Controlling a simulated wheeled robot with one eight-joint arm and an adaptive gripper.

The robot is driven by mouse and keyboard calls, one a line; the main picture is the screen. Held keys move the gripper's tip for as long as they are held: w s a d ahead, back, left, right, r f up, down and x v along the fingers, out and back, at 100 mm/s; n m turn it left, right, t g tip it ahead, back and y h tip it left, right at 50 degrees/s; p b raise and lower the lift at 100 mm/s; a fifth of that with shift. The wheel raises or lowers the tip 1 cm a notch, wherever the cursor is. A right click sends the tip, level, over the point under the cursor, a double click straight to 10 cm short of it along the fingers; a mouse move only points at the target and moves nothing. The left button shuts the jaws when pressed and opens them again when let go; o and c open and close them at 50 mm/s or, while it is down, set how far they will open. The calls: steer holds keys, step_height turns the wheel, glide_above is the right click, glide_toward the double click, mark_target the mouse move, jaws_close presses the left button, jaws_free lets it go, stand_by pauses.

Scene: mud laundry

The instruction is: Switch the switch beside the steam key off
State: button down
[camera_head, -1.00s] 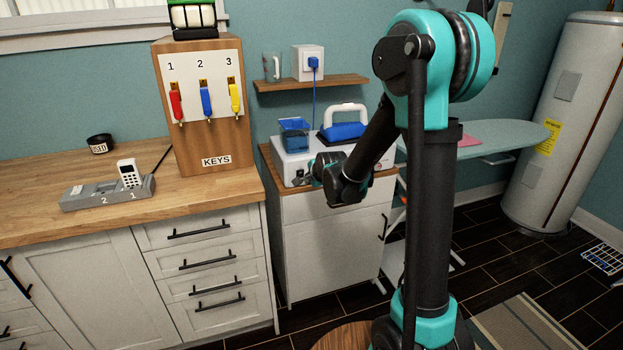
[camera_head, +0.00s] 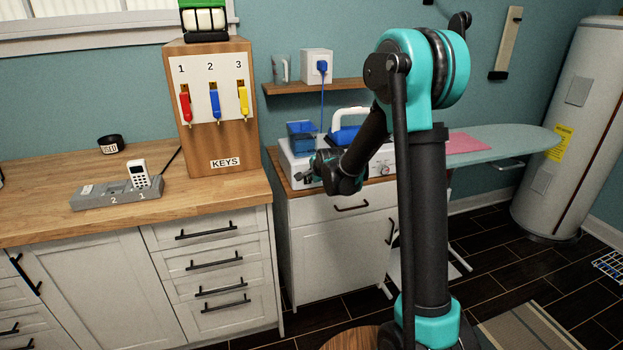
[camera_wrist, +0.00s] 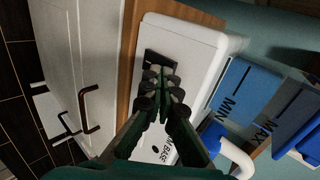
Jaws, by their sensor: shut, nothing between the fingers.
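The white steam base (camera_head: 299,165) stands on a small cabinet. Its blue water tank (camera_head: 301,140) and a blue iron with a white handle (camera_head: 345,135) sit on it. My gripper (camera_head: 314,170) is at the left part of the base's front face and hides the controls there. In the wrist view, the shut, empty fingertips (camera_wrist: 161,78) are over the white front panel (camera_wrist: 190,45). They overlap a small dark plate (camera_wrist: 152,57), which looks like the switch. Its on or off position, and whether the fingers touch it, cannot be told. I cannot make out the steam key.
A wooden counter (camera_head: 50,222) with a key board (camera_head: 215,140) stands to the left. A wall shelf (camera_head: 345,86) with a plugged outlet is above the base. An ironing board (camera_head: 495,142) stands to the right. The floor in front of the cabinet is open.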

steer(key=shift+w+r, duration=0.15)
steer(key=shift+r, duration=0.05)
steer(key=shift+r, duration=0.6)
